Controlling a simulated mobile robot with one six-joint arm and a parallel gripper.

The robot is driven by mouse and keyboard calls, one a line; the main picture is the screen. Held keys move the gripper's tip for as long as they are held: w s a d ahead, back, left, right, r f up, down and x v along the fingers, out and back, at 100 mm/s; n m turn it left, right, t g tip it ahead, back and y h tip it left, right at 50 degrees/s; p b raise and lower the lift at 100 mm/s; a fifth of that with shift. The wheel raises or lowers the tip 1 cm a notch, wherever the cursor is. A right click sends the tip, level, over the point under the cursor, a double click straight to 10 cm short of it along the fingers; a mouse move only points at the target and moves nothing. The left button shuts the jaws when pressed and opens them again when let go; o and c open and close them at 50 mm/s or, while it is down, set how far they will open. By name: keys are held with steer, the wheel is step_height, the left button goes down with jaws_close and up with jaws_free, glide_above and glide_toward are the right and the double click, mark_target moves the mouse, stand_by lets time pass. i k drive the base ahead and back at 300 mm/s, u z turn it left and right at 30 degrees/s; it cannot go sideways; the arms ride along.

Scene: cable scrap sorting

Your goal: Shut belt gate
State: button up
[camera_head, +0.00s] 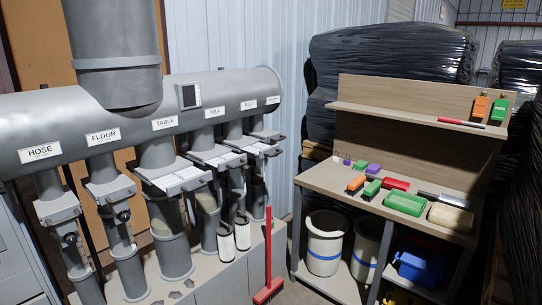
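A grey horizontal duct (135,118) carries several labelled drop pipes, each with a slide gate. The HOSE (40,151), FLOOR (103,136), TABLE (165,123) and MILL (215,112) labels are legible. The fifth label (248,105) is small and seems to read BELT; the last is too small to read. Under the fifth label, a pale gate plate (262,149) appears to stick out toward the front. Similar plates stick out at the table gate (183,181) and mill gate (227,160). The hose and floor gates show no such plate. My gripper is not in view.
A wooden bench (325,178) at right holds coloured blocks, a green tray (405,203) and a beige tray (450,217). White buckets (325,245) stand beneath. A red broom (268,265) stands before the pipes. Black-wrapped stacks (390,55) fill the back.

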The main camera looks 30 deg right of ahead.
mark_target(260, 149)
steer(key=z, duration=0.05)
steer(key=i, duration=1)
steer(key=u, duration=0.05)
